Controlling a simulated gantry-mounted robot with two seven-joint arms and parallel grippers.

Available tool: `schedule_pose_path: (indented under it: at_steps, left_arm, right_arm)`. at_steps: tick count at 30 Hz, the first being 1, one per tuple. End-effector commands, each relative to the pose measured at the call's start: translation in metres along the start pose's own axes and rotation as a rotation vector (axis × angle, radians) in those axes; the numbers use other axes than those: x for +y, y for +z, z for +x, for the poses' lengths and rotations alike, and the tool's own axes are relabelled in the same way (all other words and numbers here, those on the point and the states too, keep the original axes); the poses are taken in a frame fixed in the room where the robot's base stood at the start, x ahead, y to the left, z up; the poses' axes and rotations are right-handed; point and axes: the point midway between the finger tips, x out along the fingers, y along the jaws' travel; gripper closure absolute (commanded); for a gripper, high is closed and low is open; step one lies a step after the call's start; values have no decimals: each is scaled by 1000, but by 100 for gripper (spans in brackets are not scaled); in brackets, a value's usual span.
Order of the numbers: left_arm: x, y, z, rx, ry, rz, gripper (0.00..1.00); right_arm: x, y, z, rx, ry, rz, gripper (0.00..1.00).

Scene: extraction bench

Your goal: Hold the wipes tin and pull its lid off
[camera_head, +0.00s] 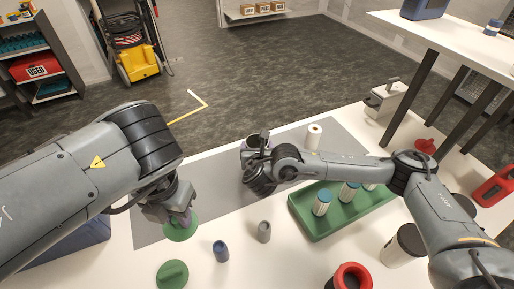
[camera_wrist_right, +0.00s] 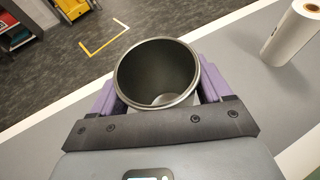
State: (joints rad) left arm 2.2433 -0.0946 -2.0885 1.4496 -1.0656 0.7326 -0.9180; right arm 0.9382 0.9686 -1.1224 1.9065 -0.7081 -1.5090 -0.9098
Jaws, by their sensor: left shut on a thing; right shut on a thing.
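The wipes tin (camera_wrist_right: 157,75) is an open grey cylinder in the right wrist view. Its mouth is uncovered and the inside is dark. My right gripper (camera_wrist_right: 160,92) is shut on it, with purple fingers on either side. In the head view the tin (camera_head: 254,140) is partly hidden behind my right gripper (camera_head: 256,149), above the far part of the grey mat. My left gripper (camera_head: 180,217) is shut on a round green lid (camera_head: 181,233), to the left of the tin and well apart from it. The gripper covers the lid's top.
A second green lid (camera_head: 172,275), a blue cup (camera_head: 221,251) and a grey cup (camera_head: 264,232) stand in front. A green tray (camera_head: 313,231) holds several small jars. A white roll (camera_head: 314,136) stands beyond. The grey mat (camera_head: 222,203) is clear between the grippers.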

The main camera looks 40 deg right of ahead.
Motion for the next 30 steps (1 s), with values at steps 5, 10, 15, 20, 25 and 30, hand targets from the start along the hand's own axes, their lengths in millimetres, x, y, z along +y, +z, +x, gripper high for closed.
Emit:
schedule_pose_path:
  at_steps: [5, 10, 15, 20, 25, 30]
  left_arm:
    - [0, 0, 4, 0, 0, 0, 100]
    - [0, 0, 3, 0, 0, 0, 100]
    - [0, 0, 3, 0, 0, 0, 100]
    - [0, 0, -4, 0, 0, 0, 100]
    - [0, 0, -21, 0, 0, 0, 100]
    - [0, 0, -41, 0, 0, 0, 100]
  right_arm:
    - [0, -4, 1, 0, 0, -1, 19]
    - [0, -3, 1, 1, 0, -1, 0]
    - [0, -3, 1, 0, 0, -1, 0]
    - [0, 2, -2, 1, 1, -1, 0]
    - [1, 3, -26, 4, 3, -2, 0]
    - [0, 4, -58, 4, 2, -2, 0]
